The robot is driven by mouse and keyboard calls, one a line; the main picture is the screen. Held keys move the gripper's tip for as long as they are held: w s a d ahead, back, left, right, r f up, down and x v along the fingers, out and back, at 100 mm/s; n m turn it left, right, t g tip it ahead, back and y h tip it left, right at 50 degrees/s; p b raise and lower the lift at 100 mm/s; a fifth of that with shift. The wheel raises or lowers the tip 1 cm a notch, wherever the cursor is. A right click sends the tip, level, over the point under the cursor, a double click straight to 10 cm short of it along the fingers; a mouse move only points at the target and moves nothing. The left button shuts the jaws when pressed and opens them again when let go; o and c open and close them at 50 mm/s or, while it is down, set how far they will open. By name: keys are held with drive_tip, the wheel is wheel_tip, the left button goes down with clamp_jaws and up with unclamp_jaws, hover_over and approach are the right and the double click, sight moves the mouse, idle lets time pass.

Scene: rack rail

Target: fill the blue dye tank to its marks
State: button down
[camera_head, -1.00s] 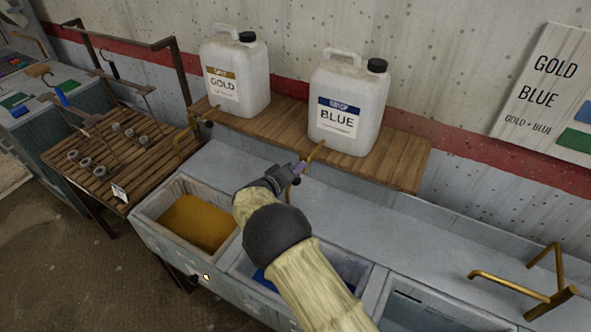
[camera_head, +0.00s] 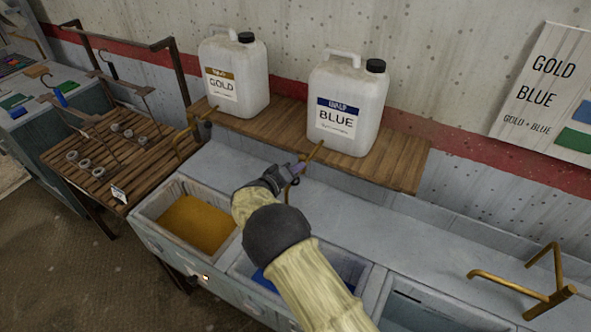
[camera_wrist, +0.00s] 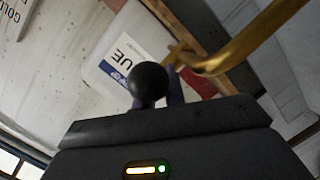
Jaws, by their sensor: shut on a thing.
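The white jug labelled BLUE (camera_head: 347,108) stands on the wooden shelf, and its label also shows upside down in the wrist view (camera_wrist: 122,55). A brass spout (camera_head: 312,155) comes out low from it. My gripper (camera_head: 296,170) is at this spout, below the shelf edge. In the wrist view my gripper (camera_wrist: 158,100) is shut on a small dark ball-ended handle (camera_wrist: 148,83) beside the curved brass pipe (camera_wrist: 235,50). The blue dye tank (camera_head: 368,270) is under my arm, which hides much of it. Blue dye shows in part; its marks cannot be made out.
The GOLD jug (camera_head: 235,75) stands left on the shelf (camera_head: 400,165). The gold dye tank (camera_head: 165,197) is left of the blue one. A brass tap (camera_head: 520,290) is at right. A slatted table (camera_head: 60,155) with several rings and hooks stands at left.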

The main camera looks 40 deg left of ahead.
drive_tip(key=shift+s+d+f, duration=0.2)
drive_tip(key=shift+d+f, duration=0.05)
drive_tip(key=shift+f, duration=0.45)
drive_tip(key=c, duration=1.5)
unclamp_jaws()
drive_tip(key=shift+d+r, duration=0.1)
drive_tip(key=shift+r, duration=0.05)
drive_tip(key=shift+s+r, duration=0.1)
drive_tip(key=shift+r, duration=0.05)
